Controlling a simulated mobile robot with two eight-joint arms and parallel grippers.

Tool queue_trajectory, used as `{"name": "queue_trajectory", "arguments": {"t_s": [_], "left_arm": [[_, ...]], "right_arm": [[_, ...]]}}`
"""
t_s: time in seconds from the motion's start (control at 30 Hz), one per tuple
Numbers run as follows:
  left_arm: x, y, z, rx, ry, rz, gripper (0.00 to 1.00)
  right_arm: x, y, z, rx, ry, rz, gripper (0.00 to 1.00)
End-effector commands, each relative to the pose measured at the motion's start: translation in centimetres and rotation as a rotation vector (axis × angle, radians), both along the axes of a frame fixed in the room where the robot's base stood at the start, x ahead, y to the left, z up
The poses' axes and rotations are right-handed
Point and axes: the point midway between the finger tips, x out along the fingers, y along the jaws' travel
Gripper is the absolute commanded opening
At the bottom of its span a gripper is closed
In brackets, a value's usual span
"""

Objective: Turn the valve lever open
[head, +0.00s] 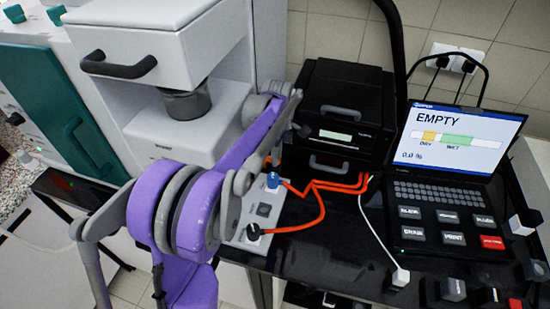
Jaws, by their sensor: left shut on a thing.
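A small blue part (273,180), which looks like the valve lever, stands at the back of a light control box (246,230) near the middle of the head view. My left arm comes in from the left and reaches over the box with its purple and grey links. My left gripper (274,160) is at the blue part, shut on it as far as I can tell. The fingers are mostly hidden behind my forearm, and the lever's angle cannot be made out. My right gripper is not in view.
Orange tubes (322,205) run from the box to a black unit (345,125) behind. A laptop (455,170) reading "EMPTY" and 0.0 % stands on the right. A white machine (185,70) with a dark handle stands behind my arm.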

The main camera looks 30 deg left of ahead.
Motion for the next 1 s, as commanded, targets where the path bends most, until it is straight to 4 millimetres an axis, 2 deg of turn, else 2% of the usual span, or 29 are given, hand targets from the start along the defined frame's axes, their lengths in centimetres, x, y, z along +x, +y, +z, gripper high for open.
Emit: {"name": "queue_trajectory", "arguments": {"t_s": [0.3,0.8,0.83,0.97,1.0], "left_arm": [[0.52,0.14,0.01,0.000,0.000,0.104,0.00],[0.60,0.17,0.04,0.000,-0.001,0.121,0.00],[0.61,0.18,0.04,0.000,-0.001,0.121,0.28],[0.60,0.17,0.03,0.000,-0.001,0.120,0.51],[0.59,0.16,0.03,0.000,-0.001,0.120,0.53]], "right_arm": [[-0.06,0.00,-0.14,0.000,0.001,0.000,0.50],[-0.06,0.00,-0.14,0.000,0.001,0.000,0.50],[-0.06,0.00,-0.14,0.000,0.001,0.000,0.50],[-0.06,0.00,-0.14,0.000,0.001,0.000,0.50],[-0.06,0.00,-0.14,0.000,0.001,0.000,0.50]]}}
